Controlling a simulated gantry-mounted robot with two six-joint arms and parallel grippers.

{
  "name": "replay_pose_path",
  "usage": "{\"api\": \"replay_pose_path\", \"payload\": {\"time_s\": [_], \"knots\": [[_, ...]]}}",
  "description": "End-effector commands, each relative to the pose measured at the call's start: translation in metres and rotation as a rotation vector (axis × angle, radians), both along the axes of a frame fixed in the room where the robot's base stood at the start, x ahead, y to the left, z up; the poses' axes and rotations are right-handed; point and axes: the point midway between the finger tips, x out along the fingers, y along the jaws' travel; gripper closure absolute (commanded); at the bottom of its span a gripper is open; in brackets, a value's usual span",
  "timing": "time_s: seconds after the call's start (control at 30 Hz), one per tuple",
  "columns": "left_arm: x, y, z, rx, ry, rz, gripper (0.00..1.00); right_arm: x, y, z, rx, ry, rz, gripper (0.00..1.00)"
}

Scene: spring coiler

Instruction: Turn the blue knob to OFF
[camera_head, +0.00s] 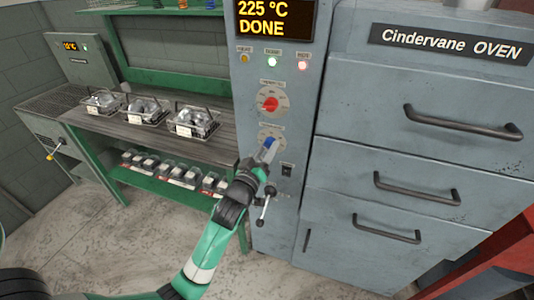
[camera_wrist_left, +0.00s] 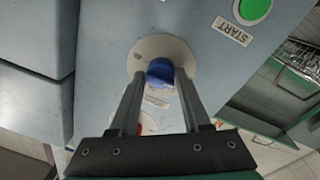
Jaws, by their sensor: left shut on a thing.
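The blue knob (camera_head: 269,143) sits on a pale round dial on the oven's control panel, below a red knob (camera_head: 270,103). In the left wrist view the blue knob (camera_wrist_left: 160,73) lies between the fingertips of my left gripper (camera_wrist_left: 158,85), in front of its dial plate (camera_wrist_left: 150,47). My left gripper (camera_head: 266,152) is shut on the blue knob, and its arm comes up from below. The gripper hides the lower part of the dial in the head view, and the dial's markings are too small to read. My right gripper is in neither view.
The oven panel has a display (camera_head: 275,20) reading 225 °C DONE, indicator lamps, a dark switch (camera_head: 287,169) and a lever (camera_head: 264,207). Oven drawers with handles (camera_head: 460,123) stand at the right. A green bench with wire baskets (camera_head: 194,122) stands at the left.

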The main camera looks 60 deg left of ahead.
Motion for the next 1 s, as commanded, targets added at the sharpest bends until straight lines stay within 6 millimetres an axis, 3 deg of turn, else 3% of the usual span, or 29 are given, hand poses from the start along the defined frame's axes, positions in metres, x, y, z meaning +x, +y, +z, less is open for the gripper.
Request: {"api": "replay_pose_path", "payload": {"time_s": [0.73, 0.77, 0.9, 1.0], "knots": [[-0.0002, 0.0002, -0.0005, -0.070, -0.068, 0.001, 1.00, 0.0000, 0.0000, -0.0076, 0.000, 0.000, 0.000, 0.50], [-0.0001, 0.0002, -0.0006, -0.070, -0.068, 0.001, 0.47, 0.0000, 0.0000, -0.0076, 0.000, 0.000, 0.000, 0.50], [-0.0001, 0.0001, -0.0005, -0.070, -0.068, 0.001, 0.25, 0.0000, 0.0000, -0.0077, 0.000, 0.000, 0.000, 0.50], [-0.0002, 0.0001, -0.0005, -0.069, -0.067, 0.001, 0.25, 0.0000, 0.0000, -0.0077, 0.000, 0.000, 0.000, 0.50]]}}
